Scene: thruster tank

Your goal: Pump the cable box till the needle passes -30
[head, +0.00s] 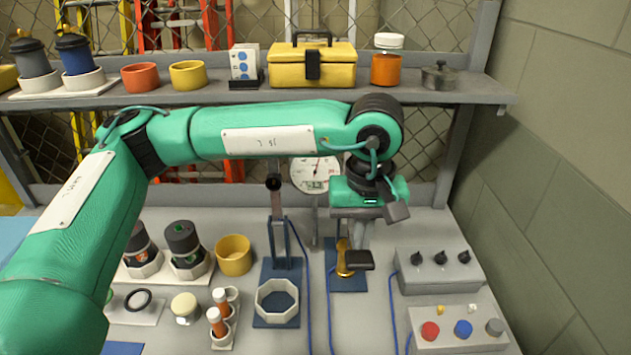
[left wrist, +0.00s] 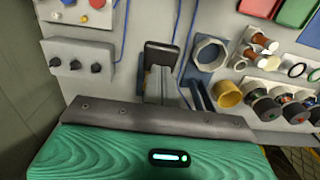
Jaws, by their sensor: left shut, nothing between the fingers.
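My left gripper (head: 360,258) is shut and empty, pointing down over the bench. In the left wrist view its dark closed fingertips (left wrist: 162,58) hide what lies below. A brass piece (head: 343,264) on a blue base stands just left of the fingertips; I cannot tell whether they touch. A round white gauge (head: 306,172) stands behind my arm, partly covered; its needle seems to point upward, and the value is unreadable. An upright lever with a black knob (head: 273,183) stands left of the gauge. I cannot tell which item is the cable box. My right gripper is not in view.
A grey box with black knobs (head: 435,270) and a button panel (head: 462,330) stand at right. Left of the gripper are an octagonal holder (head: 262,303), a yellow cup (head: 234,257) and lidded jars (head: 184,240). Blue cables (head: 306,300) cross the bench. A loaded shelf (head: 340,95) spans the back.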

